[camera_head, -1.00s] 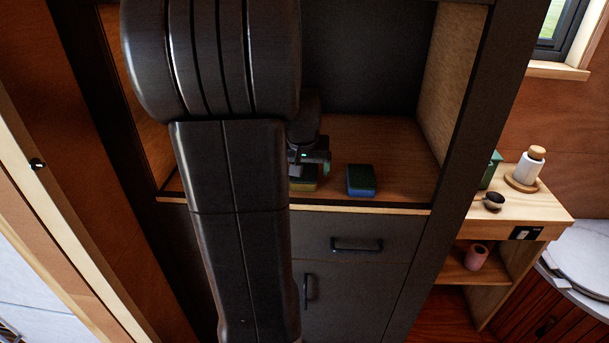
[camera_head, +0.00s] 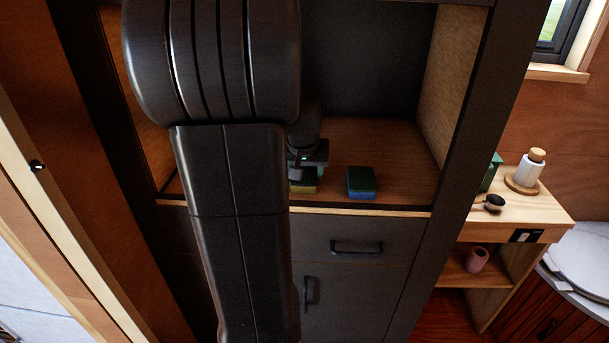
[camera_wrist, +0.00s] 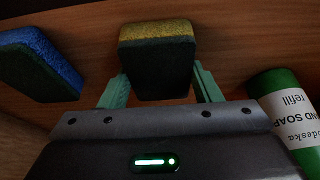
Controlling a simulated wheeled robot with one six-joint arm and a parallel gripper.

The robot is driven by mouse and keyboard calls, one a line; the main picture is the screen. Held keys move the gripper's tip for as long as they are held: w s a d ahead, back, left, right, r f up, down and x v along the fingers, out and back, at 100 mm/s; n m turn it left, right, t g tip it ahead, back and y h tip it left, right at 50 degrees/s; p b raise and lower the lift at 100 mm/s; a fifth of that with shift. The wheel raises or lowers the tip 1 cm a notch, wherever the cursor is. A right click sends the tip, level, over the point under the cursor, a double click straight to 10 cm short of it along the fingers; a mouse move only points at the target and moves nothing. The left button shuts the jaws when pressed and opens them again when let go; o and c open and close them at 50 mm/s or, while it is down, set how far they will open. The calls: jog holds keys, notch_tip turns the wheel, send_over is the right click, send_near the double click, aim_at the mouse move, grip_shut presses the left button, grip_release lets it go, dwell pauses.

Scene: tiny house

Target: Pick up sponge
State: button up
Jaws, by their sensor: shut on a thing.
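A yellow sponge with a dark green face (camera_wrist: 158,62) is between the two green fingers of my gripper (camera_wrist: 160,90) in the wrist view. The gripper is shut on it. In the head view a yellow edge of this sponge (camera_head: 304,188) shows below my gripper (camera_head: 308,172), at the front of the wooden shelf; my arm hides the rest. A second sponge, blue with a dark green top (camera_head: 361,182), lies on the shelf to the right, apart from the gripper. It is at the left in the wrist view (camera_wrist: 40,62).
The wooden shelf (camera_head: 400,165) sits in a dark cabinet with side walls. A green-and-white hand soap refill bottle (camera_wrist: 285,110) is at the right in the wrist view. A side table (camera_head: 540,205) outside holds a white bottle (camera_head: 529,168) and a dark brush (camera_head: 492,203).

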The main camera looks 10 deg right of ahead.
aim_at(304, 173)
notch_tip(304, 173, up, 10)
jog(key=shift+r, duration=0.25)
dwell(0.3)
jog(key=o, duration=0.3)
jog(key=shift+c, duration=0.8)
